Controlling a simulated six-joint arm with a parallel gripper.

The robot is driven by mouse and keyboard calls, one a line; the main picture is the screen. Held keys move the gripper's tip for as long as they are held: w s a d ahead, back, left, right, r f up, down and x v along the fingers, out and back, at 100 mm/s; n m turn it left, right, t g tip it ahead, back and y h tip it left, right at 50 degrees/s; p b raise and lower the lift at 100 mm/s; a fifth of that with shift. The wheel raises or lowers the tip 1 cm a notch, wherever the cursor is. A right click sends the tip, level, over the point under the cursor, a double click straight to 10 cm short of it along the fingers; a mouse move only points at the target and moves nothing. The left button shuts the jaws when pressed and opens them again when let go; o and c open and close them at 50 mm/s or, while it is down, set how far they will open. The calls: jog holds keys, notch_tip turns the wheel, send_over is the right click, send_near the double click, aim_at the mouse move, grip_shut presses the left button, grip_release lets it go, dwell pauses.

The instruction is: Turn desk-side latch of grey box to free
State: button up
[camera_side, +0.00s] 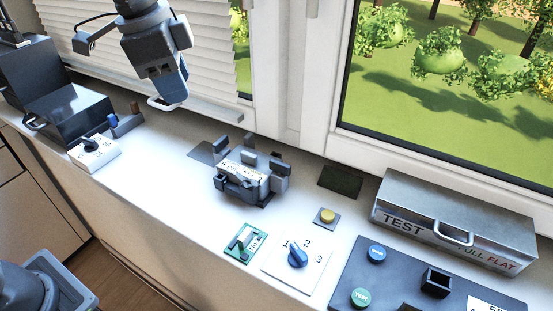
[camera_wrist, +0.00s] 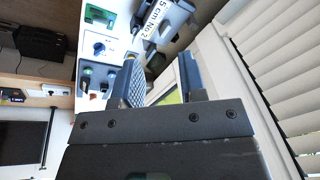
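A small grey box (camera_side: 243,178) with a white label reading roughly "5 cm No 2" stands mid-sill in the side view. Dark upright blocks and clips surround it; I cannot tell which is the desk-side latch or how it is set. The grey box (camera_wrist: 178,22) also shows, partly cut off, at the top of the wrist view. My gripper (camera_side: 168,98) is high at the upper left in the side view, away from the box and touching nothing that I can see. In the wrist view my gripper (camera_wrist: 162,78) has its two fingers apart with nothing between them.
A TEST box (camera_side: 490,224) with a handle stands at the right behind a dark button panel (camera_side: 400,275). A knob plate (camera_side: 95,152) and black case (camera_side: 70,118) stand left. Window and blind rise behind.

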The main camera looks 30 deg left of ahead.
jog(key=w+d+m+g, duration=0.1)
jog(key=w+d+m, duration=0.3)
jog(key=w+d, duration=0.15)
jog(key=m+g, duration=0.2)
jog(key=m, duration=0.2)
send_near(278, 162)
jog(key=shift+y, duration=0.3)
jog(key=f, duration=0.9)
jog(key=shift+s+d+f, duration=0.15)
jog(key=shift+d+f, duration=0.15)
jog(key=shift+f, duration=0.05)
grip_shut()
